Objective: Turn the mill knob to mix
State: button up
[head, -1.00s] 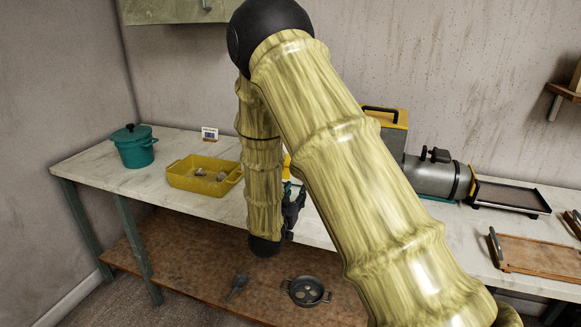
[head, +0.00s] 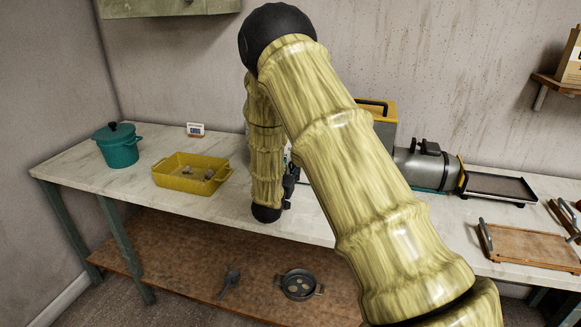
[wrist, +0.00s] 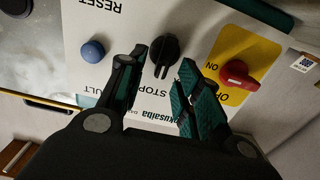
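In the wrist view a white control panel (wrist: 120,15), its printing upside down, carries a black knob (wrist: 165,48) beside the word STOP. A red knob (wrist: 238,76) sits on a yellow patch to the right, and a blue button (wrist: 92,50) to the left. My gripper (wrist: 163,64) is open and empty, with its fingers pointing at the panel. The black knob shows between and just beyond the fingertips; I cannot tell whether they touch it. In the head view my gripper (head: 290,185) is partly hidden behind my arm, which also covers much of the machine (head: 384,126).
A teal pot (head: 118,148) and a yellow baking dish (head: 185,181) stand on the table's left side. A grey cylinder (head: 424,166), a dark tray (head: 500,187) and a wooden tray (head: 530,246) are at the right. A black pan (head: 298,284) lies on the lower shelf.

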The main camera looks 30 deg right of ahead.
jog(key=shift+w+d, duration=0.25)
grip_shut()
jog(key=shift+n, duration=0.3)
jog(key=n, duration=0.2)
jog(key=n+p, duration=0.1)
jog(key=shift+w+a, duration=0.25)
jog(key=shift+w+a+f+n+p, duration=0.1)
jog(key=shift+n+p, duration=0.1)
jog(key=shift+n, duration=0.9)
jog(key=shift+w+a+f+n+p, duration=0.1)
jog(key=shift+n+p, duration=0.1)
jog(key=shift+n, duration=0.9)
